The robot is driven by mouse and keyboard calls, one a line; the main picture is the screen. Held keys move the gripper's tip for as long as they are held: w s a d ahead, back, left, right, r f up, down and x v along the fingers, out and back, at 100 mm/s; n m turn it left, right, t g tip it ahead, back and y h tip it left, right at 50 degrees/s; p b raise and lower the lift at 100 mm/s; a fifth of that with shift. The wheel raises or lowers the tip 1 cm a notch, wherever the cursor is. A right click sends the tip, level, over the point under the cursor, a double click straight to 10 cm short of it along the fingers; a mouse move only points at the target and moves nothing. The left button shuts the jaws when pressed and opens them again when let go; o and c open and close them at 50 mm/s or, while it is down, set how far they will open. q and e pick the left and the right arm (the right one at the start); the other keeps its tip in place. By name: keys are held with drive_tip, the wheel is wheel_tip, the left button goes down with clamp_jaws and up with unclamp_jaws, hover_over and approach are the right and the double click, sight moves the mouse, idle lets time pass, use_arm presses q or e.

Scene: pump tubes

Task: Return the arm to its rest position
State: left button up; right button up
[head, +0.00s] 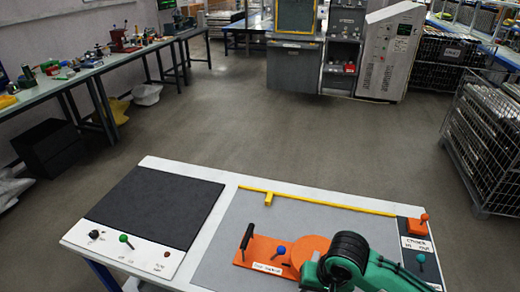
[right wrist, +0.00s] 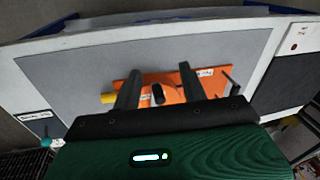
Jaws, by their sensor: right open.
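My right arm, green with a black ribbed joint, reaches over the near right of the workbench (head: 150,164) in the head view. Its fingers are hidden there. In the right wrist view my right gripper (right wrist: 158,82) is open, its two dark fingers apart with nothing held between them. Beyond the fingers lies an orange fixture (right wrist: 170,80) on a grey panel. The same orange fixture (head: 258,250) shows in the head view, with a black upright handle (head: 247,236) and a blue knob (head: 278,250). My arm partly covers its right side. My left gripper is in neither view.
A black mat (head: 155,205) lies on the bench's left, above a white panel with a green-knobbed lever (head: 125,239). A yellow rail (head: 320,202) runs along the back. Open floor lies beyond the bench.

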drive_tip(key=s+d+f+n+t+h, duration=0.1)
drive_tip(key=s+d+f+n, duration=0.15)
drive_tip(key=s+d, duration=0.35)
drive_tip(key=s+d+f+n+t+h, duration=0.1)
drive_tip(key=s+d+f, duration=0.3)
drive_tip(key=s, duration=0.4)
wheel_tip(320, 180, down, 29)
drive_tip(key=s+d+f+g, duration=0.2)
drive_tip(key=s+d+f, duration=0.1)
drive_tip(key=s+f, duration=1.7)
drive_tip(key=shift+d+f+n, duration=0.15)
drive_tip(key=shift+f+n, duration=0.2)
drive_tip(key=shift+f, duration=0.15)
